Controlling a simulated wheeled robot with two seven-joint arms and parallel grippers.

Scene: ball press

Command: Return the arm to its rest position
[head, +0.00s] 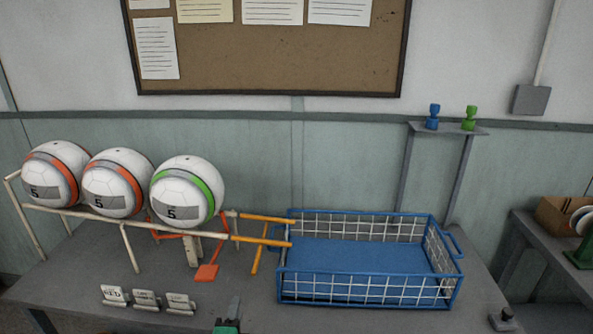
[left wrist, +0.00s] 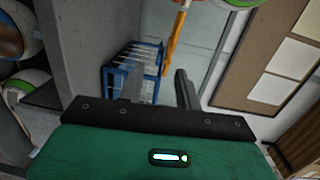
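My left gripper (head: 233,305) shows only in part at the bottom edge of the head view, at the front of the table. In the left wrist view its two dark fingers (left wrist: 158,82) stand apart with nothing between them. The gripper is clear of the balls and the basket. My right gripper is not in view.
Three white balls, two orange-banded (head: 52,174) (head: 117,183) and one green-banded (head: 187,191), sit on a rail. A blue wire basket (head: 365,289) stands right of the orange rails (head: 262,243). Several small signs (head: 146,300) stand at front left. The basket also shows in the left wrist view (left wrist: 115,78).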

